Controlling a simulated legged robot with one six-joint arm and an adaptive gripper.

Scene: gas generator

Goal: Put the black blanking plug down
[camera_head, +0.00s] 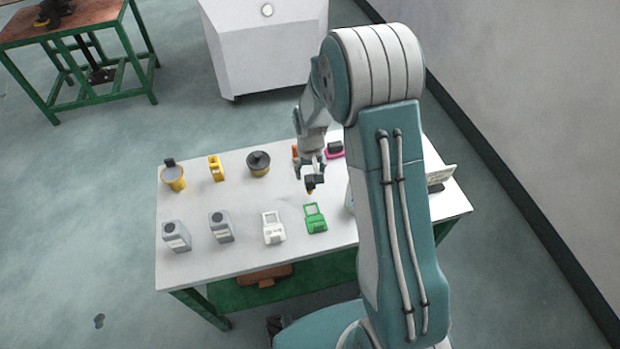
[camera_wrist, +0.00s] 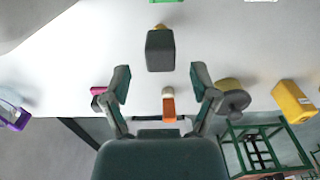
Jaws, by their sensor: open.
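The black blanking plug (camera_head: 315,181) is a dark block with a small yellow part at its near side, over the middle right of the white table (camera_head: 245,255). In the wrist view the plug (camera_wrist: 160,52) is just beyond the fingertips, centred between them, with white tabletop around it. My gripper (camera_head: 309,171) is open above the plug. In the wrist view the two fingers of my gripper (camera_wrist: 160,82) are spread wide, with a gap to the plug and no contact visible. I cannot tell for sure whether its underside touches the table.
A green device (camera_head: 316,218) and a white device (camera_head: 273,228) lie nearer. Grey boxes (camera_head: 221,226) stand to their left. A black-and-yellow pot (camera_head: 258,163), a yellow block (camera_head: 216,168), an orange item (camera_wrist: 168,105) and a pink-based item (camera_head: 334,151) line the far side. The table's centre is clear.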

